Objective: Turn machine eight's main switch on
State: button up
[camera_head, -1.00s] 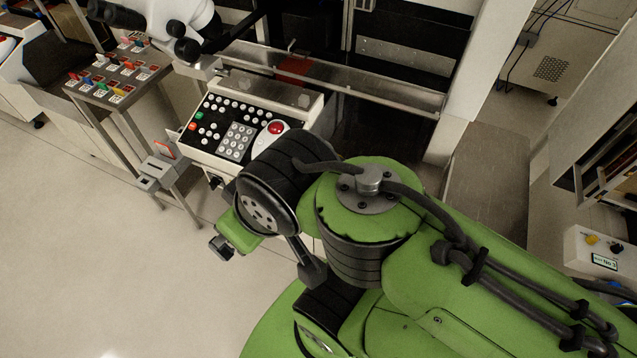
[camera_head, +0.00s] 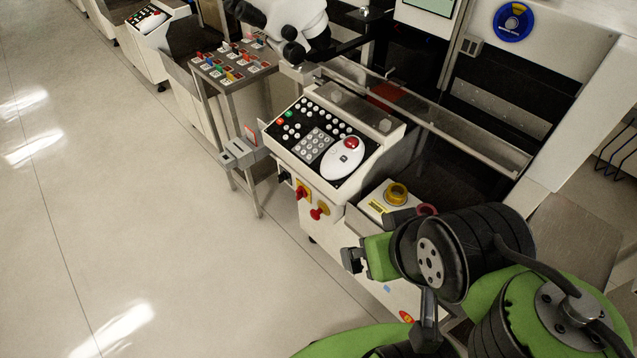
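A white machine with a sloped control panel (camera_head: 320,142) stands at the centre. I cannot tell which is the main switch, and no machine number is readable. My gripper (camera_head: 350,261) shows small and dark at the end of my green arm, to the lower right of the knobs and apart from them in the picture. Its fingers are too small to tell open from shut. My arm hides part of the machine's lower right front.
A small box with a yellow-ringed knob (camera_head: 397,194) sits right of the panel, close to my wrist. A grey holder (camera_head: 243,153) juts out left of the panel. A steel table (camera_head: 232,81) carries several coloured parts. The floor at left is clear.

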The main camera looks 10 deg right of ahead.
aim_at(301, 192)
jog(key=i+j+u, duration=0.3)
jog(key=u, duration=0.15)
jog(key=i+j+u, duration=0.15)
jog(key=i+u, duration=0.15)
jog(key=u, duration=0.2)
